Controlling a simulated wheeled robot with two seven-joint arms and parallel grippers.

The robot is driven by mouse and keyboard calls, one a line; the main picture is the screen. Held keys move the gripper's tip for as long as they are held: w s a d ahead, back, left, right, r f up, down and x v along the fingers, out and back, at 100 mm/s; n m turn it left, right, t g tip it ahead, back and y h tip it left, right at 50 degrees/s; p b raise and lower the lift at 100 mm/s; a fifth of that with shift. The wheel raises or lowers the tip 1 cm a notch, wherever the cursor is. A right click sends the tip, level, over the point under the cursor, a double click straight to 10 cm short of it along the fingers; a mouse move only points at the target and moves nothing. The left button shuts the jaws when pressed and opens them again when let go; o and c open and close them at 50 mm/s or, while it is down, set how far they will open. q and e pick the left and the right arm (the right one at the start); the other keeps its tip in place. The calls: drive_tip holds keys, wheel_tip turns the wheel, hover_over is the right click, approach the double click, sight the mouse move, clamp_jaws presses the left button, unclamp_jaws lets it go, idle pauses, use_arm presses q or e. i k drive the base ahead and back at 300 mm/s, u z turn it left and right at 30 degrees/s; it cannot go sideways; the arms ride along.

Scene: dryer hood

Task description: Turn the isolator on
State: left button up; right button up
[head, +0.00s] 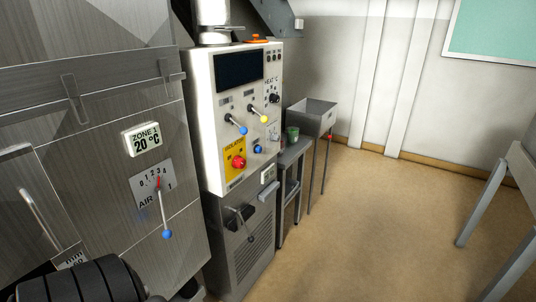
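The isolator is a yellow plate (233,175) marked ISOLATOR on the white control panel (207,112), with a red rotary knob (239,162) on it. The knob shows in the head view, left of centre, and nothing covers it. Its exact switch position is too small to read. Neither of my grippers shows in this view. No gripper is seen at the knob.
Levers with blue (243,130) and yellow (264,120) ball ends stick out above the isolator. A blue knob (258,149) is to its right. An AIR lever (166,234) projects at left. Floor (350,240) at right is clear before a grey table (522,165).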

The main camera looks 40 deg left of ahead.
sight(239, 162)
drive_tip(key=i, duration=3.55)
drive_tip(key=u, duration=2.75)
drive_tip(key=k, duration=0.25)
drive_tip(key=z, duration=0.05)
